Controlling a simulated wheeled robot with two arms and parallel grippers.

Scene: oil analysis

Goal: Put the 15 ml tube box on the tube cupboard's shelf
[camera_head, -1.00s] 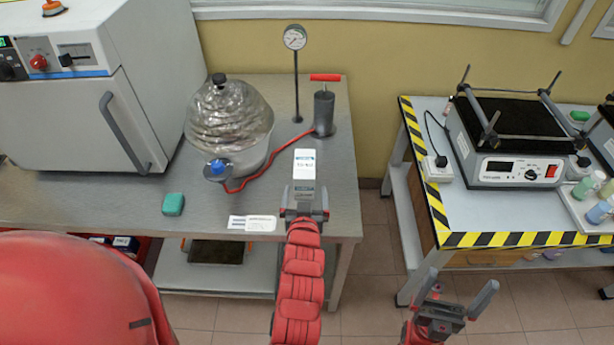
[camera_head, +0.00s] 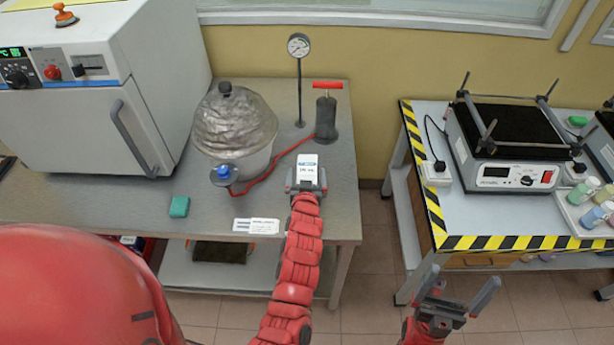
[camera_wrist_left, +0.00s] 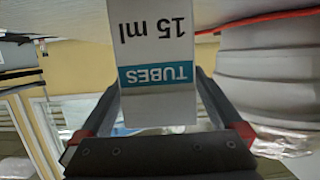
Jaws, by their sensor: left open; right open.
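The 15 ml tube box (camera_head: 308,167) is a small white carton with a blue "TUBES" band. It is on the grey bench, right of the silver-domed vessel. In the left wrist view the box (camera_wrist_left: 155,50) appears upside down between my left gripper's fingers. My left gripper (camera_head: 306,178) is open around the box; I cannot tell whether the fingers touch its sides. My right gripper (camera_head: 457,292) is open and empty, low in front of the striped table. I see no tube cupboard that I can identify.
The domed vessel (camera_head: 235,130), its red hose, a black pump (camera_head: 326,118) and a gauge (camera_head: 298,46) stand close by. A white oven (camera_head: 90,110) is at left. A teal block (camera_head: 179,206) and a label card (camera_head: 256,226) lie on the bench. A shaker (camera_head: 510,145) is at right.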

